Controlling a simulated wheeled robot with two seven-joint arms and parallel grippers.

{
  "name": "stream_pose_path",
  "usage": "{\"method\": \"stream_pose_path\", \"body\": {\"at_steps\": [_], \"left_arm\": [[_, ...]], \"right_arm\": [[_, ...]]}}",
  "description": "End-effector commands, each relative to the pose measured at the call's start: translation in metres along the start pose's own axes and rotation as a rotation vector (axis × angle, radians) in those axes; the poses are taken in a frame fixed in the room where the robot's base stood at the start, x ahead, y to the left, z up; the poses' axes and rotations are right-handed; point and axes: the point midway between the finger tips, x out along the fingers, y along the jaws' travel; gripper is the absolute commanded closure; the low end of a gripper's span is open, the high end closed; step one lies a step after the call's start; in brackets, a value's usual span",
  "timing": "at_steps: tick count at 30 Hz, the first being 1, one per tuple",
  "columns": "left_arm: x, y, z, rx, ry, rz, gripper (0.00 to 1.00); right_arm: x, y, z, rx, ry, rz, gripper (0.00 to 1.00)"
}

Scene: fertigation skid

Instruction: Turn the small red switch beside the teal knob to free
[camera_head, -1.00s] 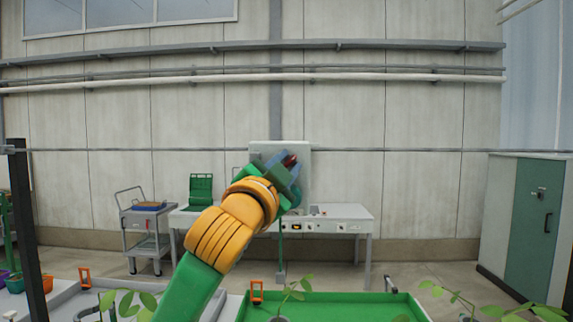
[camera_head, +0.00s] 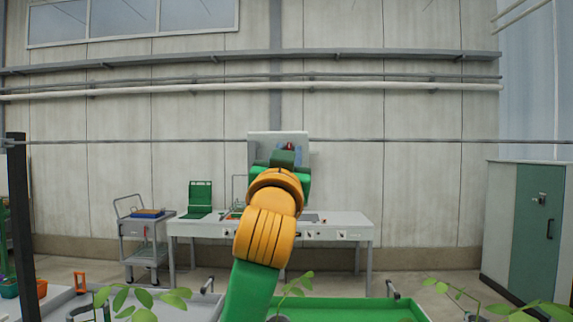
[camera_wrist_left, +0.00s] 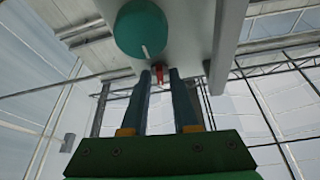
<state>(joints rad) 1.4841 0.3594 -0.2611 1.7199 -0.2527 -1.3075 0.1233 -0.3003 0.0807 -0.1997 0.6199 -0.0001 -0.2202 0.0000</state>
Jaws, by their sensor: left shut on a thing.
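The teal knob (camera_wrist_left: 142,28) shows at the top of the left wrist view, round with a white mark on its lower edge. The small red switch (camera_wrist_left: 159,72) is just below it, between the fingertips of my left gripper (camera_wrist_left: 165,74). The gripper is shut on the switch. In the head view my left gripper (camera_head: 287,156) is in front of the grey panel (camera_head: 262,142), with a bit of red at its tip. The knob is hidden there behind the gripper. The switch's exact angle and any label cannot be read. My right gripper is not in view.
A white workbench (camera_head: 345,222) stands below the panel, with a grey cart (camera_head: 145,228) to its left. A green-grey cabinet (camera_head: 530,232) stands far right. A green tray (camera_head: 345,308) and leafy plants are in the foreground. The space right of my arm is open.

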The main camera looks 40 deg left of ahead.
Motion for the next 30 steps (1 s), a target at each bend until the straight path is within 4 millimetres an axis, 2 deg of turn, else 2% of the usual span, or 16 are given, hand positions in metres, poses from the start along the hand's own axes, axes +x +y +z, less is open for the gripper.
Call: {"method": "stream_pose_path", "body": {"at_steps": [11,21,30], "left_arm": [[0.000,0.002,-0.004,-0.332,0.009,-0.133,1.00],[0.001,0.003,-0.007,-0.610,0.009,-0.248,1.00],[0.001,0.003,-0.008,-0.785,0.011,-0.320,1.00]], "right_arm": [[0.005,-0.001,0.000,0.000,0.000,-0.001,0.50],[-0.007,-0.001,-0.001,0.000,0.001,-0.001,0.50],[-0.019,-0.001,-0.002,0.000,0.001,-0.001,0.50]]}}
